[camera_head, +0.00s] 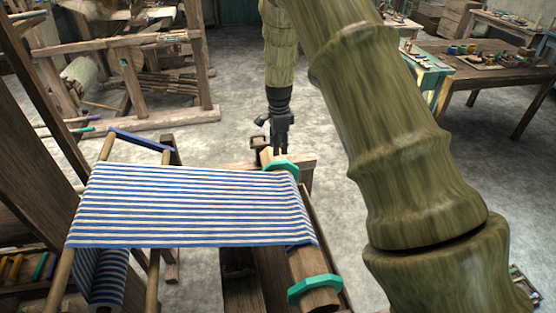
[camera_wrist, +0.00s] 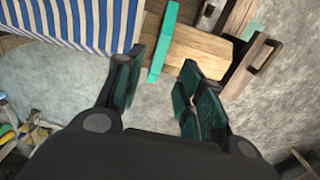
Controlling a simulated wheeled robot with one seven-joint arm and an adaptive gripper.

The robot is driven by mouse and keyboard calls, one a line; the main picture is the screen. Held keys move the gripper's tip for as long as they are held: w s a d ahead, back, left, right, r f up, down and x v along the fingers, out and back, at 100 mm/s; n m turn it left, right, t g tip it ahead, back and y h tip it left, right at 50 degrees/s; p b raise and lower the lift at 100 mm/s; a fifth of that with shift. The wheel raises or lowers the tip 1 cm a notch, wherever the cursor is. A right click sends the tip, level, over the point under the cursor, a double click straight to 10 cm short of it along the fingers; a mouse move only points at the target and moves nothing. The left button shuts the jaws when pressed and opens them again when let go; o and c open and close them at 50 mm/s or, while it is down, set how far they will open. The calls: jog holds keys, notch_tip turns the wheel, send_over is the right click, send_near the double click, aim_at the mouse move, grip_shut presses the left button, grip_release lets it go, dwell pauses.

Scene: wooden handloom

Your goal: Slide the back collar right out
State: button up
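The back collar (camera_head: 283,166) is a teal ring on the far end of the wooden beam. It also shows in the wrist view (camera_wrist: 164,42), next to the edge of the striped cloth. The beam (camera_head: 302,264) shows its bare end beyond the collar in the wrist view (camera_wrist: 205,47). My gripper (camera_head: 279,150) points down above the back end of the beam. In the wrist view its fingers (camera_wrist: 160,62) are spread, with the collar's lower end showing between them. I cannot tell whether they touch it.
A second teal collar (camera_head: 315,289) sits on the near end of the beam. Blue and white striped cloth (camera_head: 185,205) stretches left from the beam. A wooden frame post (camera_wrist: 243,68) stands just past the beam end. Open floor (camera_head: 345,220) lies to the right.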

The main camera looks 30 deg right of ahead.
aim_at(279, 162)
jog(key=shift+f+p, duration=1.1)
jog(key=shift+f, duration=2.8)
grip_shut()
